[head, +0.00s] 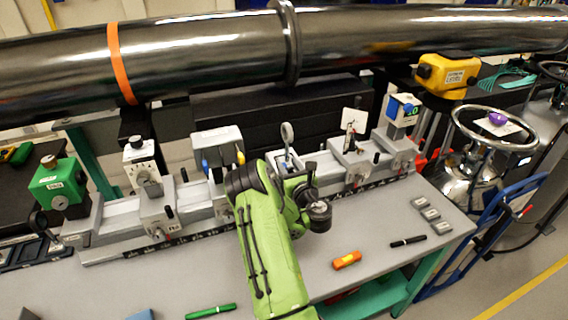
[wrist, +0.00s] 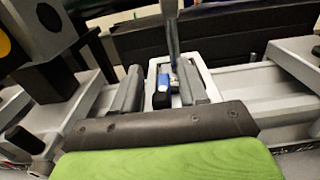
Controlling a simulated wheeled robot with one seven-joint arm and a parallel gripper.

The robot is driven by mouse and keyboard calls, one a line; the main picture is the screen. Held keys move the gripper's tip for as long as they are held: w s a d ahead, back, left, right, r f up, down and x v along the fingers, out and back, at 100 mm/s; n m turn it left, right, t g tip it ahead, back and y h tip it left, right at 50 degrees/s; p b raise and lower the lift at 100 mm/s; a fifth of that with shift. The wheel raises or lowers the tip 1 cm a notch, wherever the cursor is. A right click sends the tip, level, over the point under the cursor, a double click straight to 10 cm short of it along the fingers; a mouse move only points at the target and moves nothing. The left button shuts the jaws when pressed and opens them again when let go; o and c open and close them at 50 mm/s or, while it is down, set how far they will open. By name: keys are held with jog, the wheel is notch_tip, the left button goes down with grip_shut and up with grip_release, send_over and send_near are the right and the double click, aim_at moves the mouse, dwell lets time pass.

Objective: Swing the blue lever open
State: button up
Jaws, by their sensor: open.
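The blue lever (wrist: 164,80) shows in the wrist view as a small blue part with a black end, in front of a pale holder (wrist: 206,77) with an upright post. My gripper (wrist: 160,88) is open, with one grey finger on each side of the lever. I cannot tell whether either finger touches it. In the head view a little blue (head: 281,158) shows at the holder below a round mirror (head: 287,133). My green arm and wrist hide most of the gripper there.
A long rail (head: 110,246) carries several mounts, including a green box (head: 58,188) and a white-topped mount (head: 217,140). A large dark pipe (head: 200,65) runs above the back. An orange block (head: 346,260), a black pen (head: 408,242) and a green pen (head: 210,311) lie on the bench.

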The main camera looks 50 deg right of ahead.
jog(key=shift+s, duration=0.1)
grip_shut()
